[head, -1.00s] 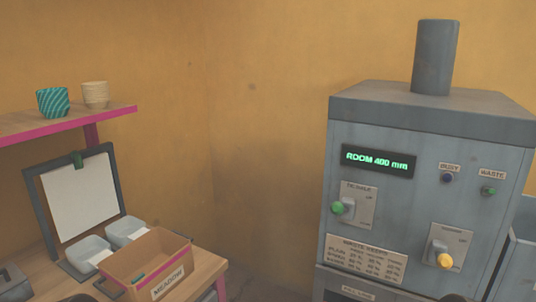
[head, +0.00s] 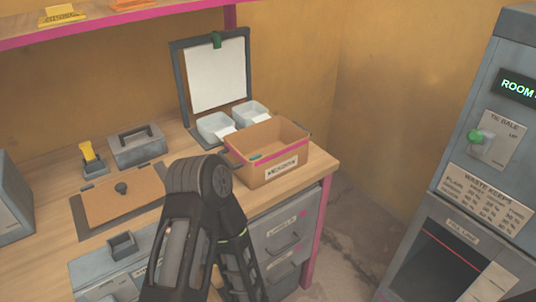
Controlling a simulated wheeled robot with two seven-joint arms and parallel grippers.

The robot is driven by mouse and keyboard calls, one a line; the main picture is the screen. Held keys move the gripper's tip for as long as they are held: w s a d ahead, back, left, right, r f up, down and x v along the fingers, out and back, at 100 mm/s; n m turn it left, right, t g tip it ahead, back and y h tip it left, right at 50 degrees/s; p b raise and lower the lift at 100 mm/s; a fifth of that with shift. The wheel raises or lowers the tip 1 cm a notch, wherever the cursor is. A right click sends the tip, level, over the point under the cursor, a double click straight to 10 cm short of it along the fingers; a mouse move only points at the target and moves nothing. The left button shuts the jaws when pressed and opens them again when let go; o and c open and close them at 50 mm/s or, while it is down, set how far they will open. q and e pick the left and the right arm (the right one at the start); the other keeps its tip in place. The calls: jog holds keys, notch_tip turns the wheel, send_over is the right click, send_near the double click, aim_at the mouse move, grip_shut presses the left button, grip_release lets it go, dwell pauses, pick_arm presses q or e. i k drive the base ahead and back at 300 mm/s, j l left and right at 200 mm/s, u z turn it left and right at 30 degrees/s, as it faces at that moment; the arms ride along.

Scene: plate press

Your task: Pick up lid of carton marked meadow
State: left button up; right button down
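The carton marked MEADOW (head: 281,172) is an open brown box with a pink stripe, standing near the right end of the wooden table. Its top is uncovered and a small bluish thing lies inside. A flat brown panel with a dark round knob, which looks like the lid (head: 108,202), lies to the left of the carton on a dark grey mat (head: 80,220). A dark arm of mine rises from the bottom middle, between panel and carton in the picture. I see no gripper fingers of either hand.
Two white trays (head: 215,125) and an upright framed white board (head: 217,75) stand behind the carton. A grey handled box (head: 136,147) and a yellow-topped item (head: 91,156) stand behind the panel. Grey drawers (head: 285,230) are below; a grey machine (head: 490,150) stands right.

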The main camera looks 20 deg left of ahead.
aim_at(109, 200)
jog(key=u, duration=0.45)
jog(key=l+u, duration=0.1)
jog(key=u, duration=0.35)
jog(key=l+u, duration=0.1)
jog(key=u, duration=0.8)
jog(key=j+u, duration=0.1)
jog(key=i+j, duration=0.05)
